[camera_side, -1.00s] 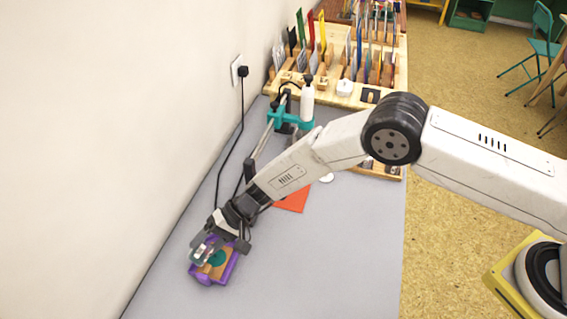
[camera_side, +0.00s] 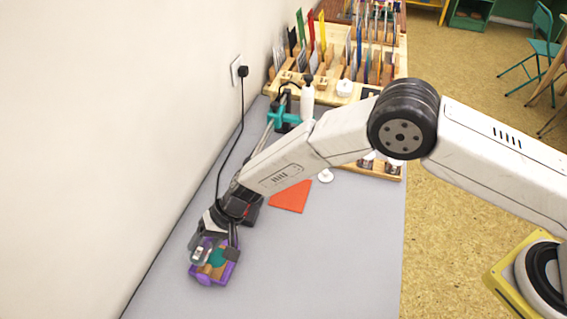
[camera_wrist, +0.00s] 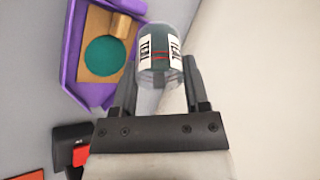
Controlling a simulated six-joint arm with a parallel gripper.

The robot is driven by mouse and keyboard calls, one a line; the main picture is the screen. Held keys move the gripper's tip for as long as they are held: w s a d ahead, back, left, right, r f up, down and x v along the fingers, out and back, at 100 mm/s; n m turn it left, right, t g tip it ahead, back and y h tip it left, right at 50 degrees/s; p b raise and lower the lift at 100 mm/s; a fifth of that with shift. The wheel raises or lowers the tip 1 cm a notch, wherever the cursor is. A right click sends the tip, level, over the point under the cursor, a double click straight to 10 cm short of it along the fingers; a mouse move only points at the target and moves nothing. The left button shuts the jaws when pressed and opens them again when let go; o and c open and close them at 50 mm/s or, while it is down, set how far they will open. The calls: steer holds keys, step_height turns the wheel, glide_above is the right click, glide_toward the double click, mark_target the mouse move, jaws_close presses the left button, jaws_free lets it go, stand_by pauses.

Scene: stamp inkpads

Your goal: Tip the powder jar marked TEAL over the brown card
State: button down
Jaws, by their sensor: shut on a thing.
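My gripper (camera_wrist: 155,90) is shut on a clear jar (camera_wrist: 158,70) with white TEAL labels. The jar also shows in the side view (camera_side: 200,254), held low over the left part of a purple tray (camera_side: 229,274). Its exact tilt is hard to tell. The brown card (camera_wrist: 93,88) lies in the tray (camera_wrist: 69,55), with a round teal patch (camera_wrist: 108,57) on it. In the wrist view the jar is to the right of the patch. My gripper (camera_side: 216,247) partly hides the card in the side view. No falling powder is visible.
A wooden block (camera_wrist: 121,25) sits on the card. An orange sheet (camera_side: 291,196) and a small white object (camera_side: 326,175) lie farther back. A black and red object (camera_wrist: 73,147) is near my wrist. The wall runs close on the left; the bench's front right is clear.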

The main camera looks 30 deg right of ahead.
steer(key=shift+a+r+h, duration=0.1)
steer(key=shift+r+h, duration=0.05)
steer(key=shift+h, duration=0.15)
steer(key=shift+r+t+h, duration=0.3)
steer(key=shift+t+h, duration=0.2)
steer(key=shift+h, duration=0.3)
steer(key=shift+a+r+n+t+h, duration=0.1)
steer(key=shift+r+n+t+h, duration=0.2)
steer(key=shift+h, duration=0.6)
steer(key=shift+s+r+t+h, duration=0.15)
steer(key=shift+t+h, duration=0.35)
steer(key=shift+h, duration=0.7)
steer(key=shift+r+n+t+h, duration=0.15)
steer(key=shift+n+t+h, duration=0.2)
steer(key=shift+h, duration=0.55)
